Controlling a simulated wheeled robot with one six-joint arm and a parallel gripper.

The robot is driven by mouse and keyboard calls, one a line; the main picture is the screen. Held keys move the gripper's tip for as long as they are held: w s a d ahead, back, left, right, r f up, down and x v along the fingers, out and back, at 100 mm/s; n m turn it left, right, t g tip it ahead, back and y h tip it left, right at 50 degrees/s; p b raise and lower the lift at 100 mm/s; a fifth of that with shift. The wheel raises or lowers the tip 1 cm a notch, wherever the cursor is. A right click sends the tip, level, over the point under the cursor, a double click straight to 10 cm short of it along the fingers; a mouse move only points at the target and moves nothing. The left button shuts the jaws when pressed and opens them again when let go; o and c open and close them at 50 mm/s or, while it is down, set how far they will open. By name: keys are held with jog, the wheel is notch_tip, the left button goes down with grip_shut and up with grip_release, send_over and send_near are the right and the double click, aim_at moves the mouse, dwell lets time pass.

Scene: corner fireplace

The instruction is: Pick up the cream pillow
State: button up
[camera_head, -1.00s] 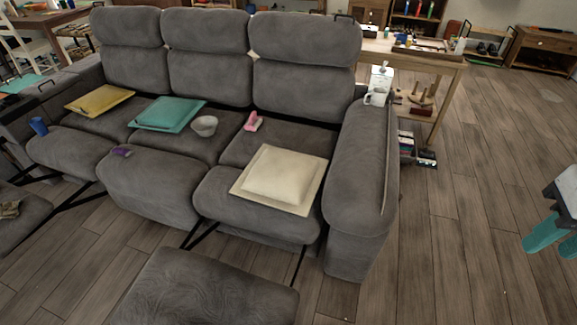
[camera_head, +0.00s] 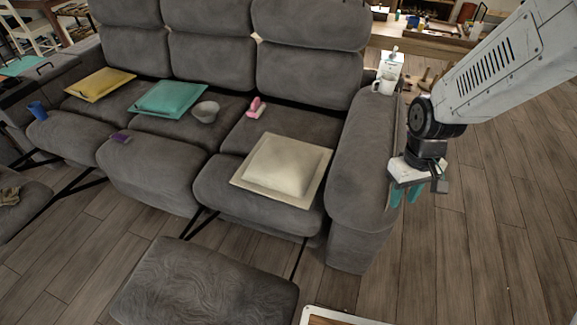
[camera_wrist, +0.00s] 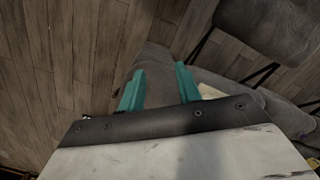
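The cream pillow (camera_head: 280,167) lies flat on the right-hand seat of the grey sofa (camera_head: 265,210), next to the right armrest. My gripper (camera_head: 403,198) hangs to the right of the pillow, beside the outer side of the armrest, with its teal fingers pointing down. In the wrist view the two fingers (camera_wrist: 160,86) stand apart with nothing between them. A pale sliver of the pillow (camera_wrist: 210,91) shows there just right of the right finger; the rest of it is hidden.
The armrest (camera_head: 365,165) stands between my gripper and the pillow. A white mug (camera_head: 383,85) is at its back end. The floor at right is clear.

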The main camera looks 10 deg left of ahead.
jog(key=w+a+f+n+t+y, duration=0.1)
jog(key=w+a+f+n, duration=0.3)
jog(key=f, duration=0.8)
jog(key=w+a+f+n+t, duration=0.15)
jog(key=a+f, duration=0.35)
jog(key=f, duration=0.6)
jog(key=n+t+y, duration=0.9)
jog(key=n+t, duration=0.4)
jog(key=t, duration=0.1)
send_near(308, 207)
jog(key=x, duration=0.9)
jog(key=shift+w+f, duration=0.1)
jog(key=shift+f, duration=0.1)
jog(key=shift+w+a, duration=0.2)
jog(key=shift+a, duration=0.05)
grip_shut()
